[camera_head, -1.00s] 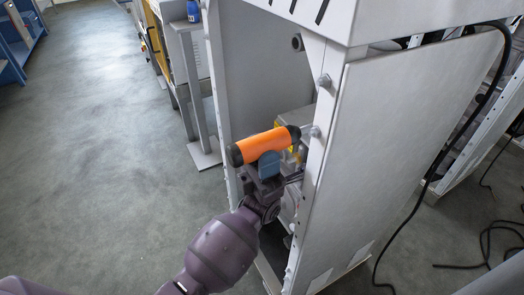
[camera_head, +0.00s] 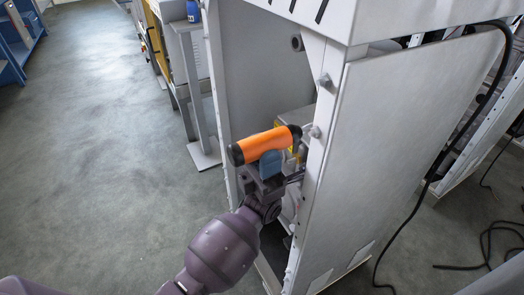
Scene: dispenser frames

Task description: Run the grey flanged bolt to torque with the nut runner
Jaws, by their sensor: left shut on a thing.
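The nut runner (camera_head: 263,145) is an orange cylinder with black ends. My left gripper (camera_head: 270,165) is shut on it, and the tool lies nearly level, tilted up slightly to the right. Its right black end is beside the front post of the grey dispenser frame (camera_head: 318,165). A grey bolt (camera_head: 315,131) sticks out of that post just right of the tool's end, with a small gap between them in the picture. Another grey bolt (camera_head: 325,80) sits higher on the post. I cannot tell which is the flanged one. My right gripper is not in view.
A grey side panel (camera_head: 400,150) closes the frame's right side. A yellow and grey unit (camera_head: 293,122) stands inside, partly hidden behind the tool. A black cable (camera_head: 455,150) hangs at the right. The floor (camera_head: 90,150) at left is clear.

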